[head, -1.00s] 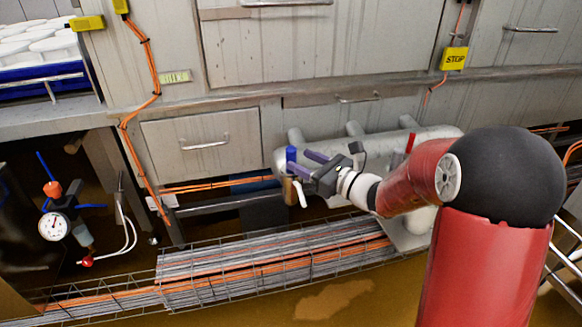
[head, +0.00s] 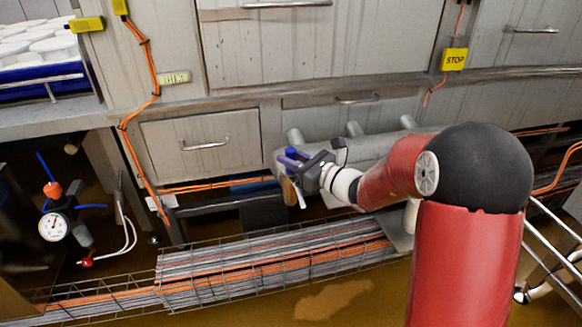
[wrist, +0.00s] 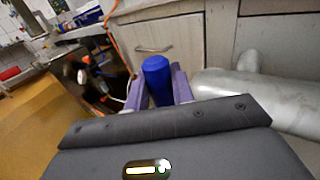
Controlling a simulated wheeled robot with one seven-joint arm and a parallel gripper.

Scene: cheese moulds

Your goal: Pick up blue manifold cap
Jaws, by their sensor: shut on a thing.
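The blue manifold cap (head: 290,152) is at the left end of the grey manifold (head: 370,146) in the head view, partly hidden by my fingers. In the wrist view the cap (wrist: 157,76) stands as a blue cylinder between the two purple fingers. My gripper (head: 289,159) is shut on the cap, reaching in from the right. Whether the cap still touches its pipe is hidden. The manifold's body also shows to the right of the fingers in the wrist view (wrist: 250,95).
A wire cable tray (head: 270,268) runs along the floor in front of the manifold. Grey drawers and cabinets (head: 187,145) stand behind and above. A pressure gauge (head: 53,228) with hoses is at the left. A yellow stop box (head: 454,59) hangs at the upper right.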

